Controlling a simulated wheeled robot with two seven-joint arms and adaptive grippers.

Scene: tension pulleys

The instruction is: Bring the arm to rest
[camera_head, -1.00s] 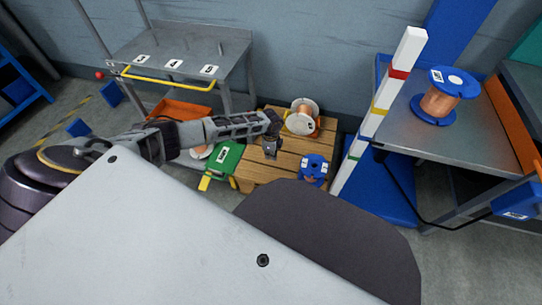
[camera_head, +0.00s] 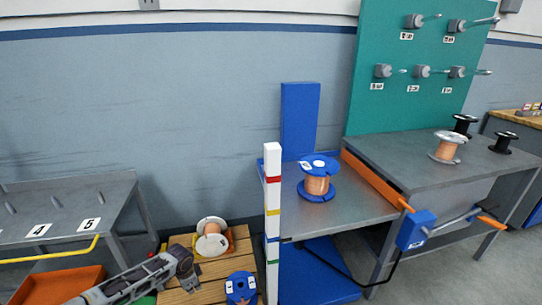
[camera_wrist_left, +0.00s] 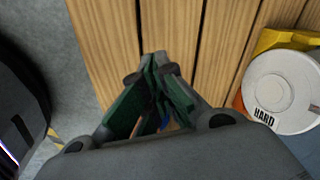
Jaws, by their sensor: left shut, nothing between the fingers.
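My left arm comes in from the lower left in the head view. Its gripper (camera_head: 191,279) hangs above the wooden pallet (camera_head: 212,271), left of the blue spool. In the left wrist view the two dark green fingers of the left gripper (camera_wrist_left: 156,66) meet at their tips over the bare pallet slats (camera_wrist_left: 225,45), with nothing between them. A white spool marked HARD (camera_wrist_left: 283,92) lies to the right of the fingers, apart from them. My right gripper is out of view.
On the pallet are a white-flanged copper spool (camera_head: 211,238) and a blue spool (camera_head: 241,289). A striped post (camera_head: 272,220) stands right of the pallet. A blue-flanged copper spool (camera_head: 317,183) stands on the metal table (camera_head: 350,212). A numbered grey table (camera_head: 70,205) is at the left.

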